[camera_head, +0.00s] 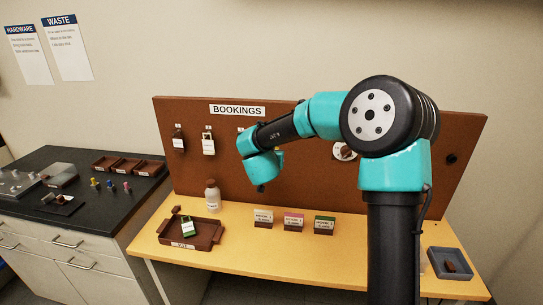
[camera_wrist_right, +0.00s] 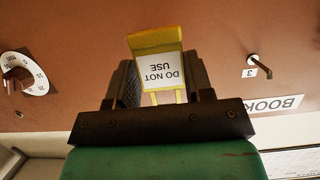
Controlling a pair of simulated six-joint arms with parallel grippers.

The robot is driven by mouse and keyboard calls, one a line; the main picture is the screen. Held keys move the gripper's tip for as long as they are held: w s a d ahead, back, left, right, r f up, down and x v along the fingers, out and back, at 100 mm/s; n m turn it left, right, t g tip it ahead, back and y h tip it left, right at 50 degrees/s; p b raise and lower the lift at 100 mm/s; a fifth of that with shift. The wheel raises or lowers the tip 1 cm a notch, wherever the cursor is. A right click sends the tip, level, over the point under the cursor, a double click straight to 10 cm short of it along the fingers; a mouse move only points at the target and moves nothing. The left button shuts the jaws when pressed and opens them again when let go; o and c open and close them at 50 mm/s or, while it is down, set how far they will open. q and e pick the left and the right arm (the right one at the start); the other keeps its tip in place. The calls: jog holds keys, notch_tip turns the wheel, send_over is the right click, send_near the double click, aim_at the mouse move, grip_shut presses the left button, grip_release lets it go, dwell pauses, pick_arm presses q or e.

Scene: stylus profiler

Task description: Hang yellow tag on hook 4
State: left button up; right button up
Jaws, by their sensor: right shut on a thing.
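The yellow tag (camera_wrist_right: 155,40), with a white label reading DO NOT USE, is between the fingers of my right gripper (camera_wrist_right: 158,84) in the right wrist view. The gripper is shut on it, in front of the brown board (camera_wrist_right: 90,55). In the head view my right arm hides the tag and most of the gripper. Hook 3 (camera_wrist_right: 258,62) sticks out of the board, bare, to the right of the tag in the wrist view. I cannot make out hook 4 in either view. My left gripper is not in view.
A dark tag (camera_head: 179,142) and a white tag (camera_head: 208,145) hang on the board's left. A dial (camera_wrist_right: 22,75) is mounted on the board.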

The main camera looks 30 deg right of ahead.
jog(key=shift+w+d, duration=0.15)
dwell(0.4)
jog(key=shift+w+d, duration=1.05)
jog(key=shift+w, duration=0.25)
jog(key=shift+w, duration=0.1)
jog(key=shift+f, duration=0.45)
dwell(0.5)
jog(key=o, duration=1.3)
